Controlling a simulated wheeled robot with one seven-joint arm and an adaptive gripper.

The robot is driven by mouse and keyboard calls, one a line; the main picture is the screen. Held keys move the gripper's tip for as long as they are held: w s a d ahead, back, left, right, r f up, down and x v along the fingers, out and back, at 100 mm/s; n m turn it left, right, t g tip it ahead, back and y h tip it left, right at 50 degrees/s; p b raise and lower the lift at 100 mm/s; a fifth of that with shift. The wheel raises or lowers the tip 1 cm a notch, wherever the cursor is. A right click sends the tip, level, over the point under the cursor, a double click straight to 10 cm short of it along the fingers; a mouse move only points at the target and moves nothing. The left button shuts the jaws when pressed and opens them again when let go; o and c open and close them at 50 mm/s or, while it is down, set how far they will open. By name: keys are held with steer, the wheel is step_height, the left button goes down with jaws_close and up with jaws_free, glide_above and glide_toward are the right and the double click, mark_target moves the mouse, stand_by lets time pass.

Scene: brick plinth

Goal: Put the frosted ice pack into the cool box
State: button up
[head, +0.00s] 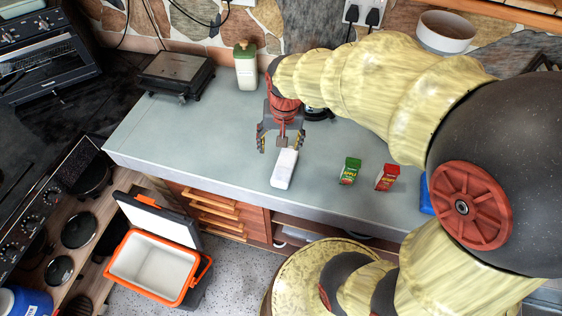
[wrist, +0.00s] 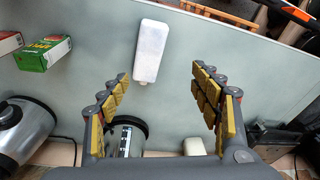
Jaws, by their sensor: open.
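The frosted ice pack (head: 284,169) is a white block lying on the grey counter, near its front edge. It also shows in the wrist view (wrist: 151,52), beyond the fingertips. My gripper (head: 280,147) is open and empty, just behind the ice pack in the head view. In the wrist view my gripper (wrist: 162,82) has its two yellow-padded fingers spread wide, with the near end of the ice pack between and ahead of the tips. The cool box (head: 147,267) is orange with a white inside. It stands on the floor below the counter, lid raised, and its inside looks empty.
A green carton (head: 349,171) and a red carton (head: 387,177) stand right of the ice pack on the counter (head: 190,135). A white bottle (head: 246,67) and a dark grill (head: 176,74) are at the back. The counter left of the ice pack is clear.

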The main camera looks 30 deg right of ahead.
mark_target(285, 164)
steer(key=w+d+f+m, duration=0.1)
steer(key=f, duration=0.1)
steer(key=d+f+g+p, duration=0.1)
steer(key=f, duration=0.2)
steer(key=w+d+f+m+p, duration=0.1)
steer(key=f, duration=0.1)
steer(key=shift+w+d+f+m+g, duration=0.15)
steer(key=shift+w+m+g, duration=0.15)
steer(key=shift+g, duration=0.1)
steer(key=f, duration=0.4)
steer(key=shift+d+m, duration=0.3)
steer(key=f, duration=0.3)
steer(key=f+b, duration=0.1)
steer(key=f, duration=0.1)
steer(key=shift+a+f, duration=0.3)
steer(key=shift+f, duration=0.05)
steer(key=shift+s, duration=0.1)
steer(key=shift+c, duration=0.5)
steer(key=c, duration=1.5)
steer(key=shift+r, duration=0.15)
steer(key=shift+c, duration=0.4)
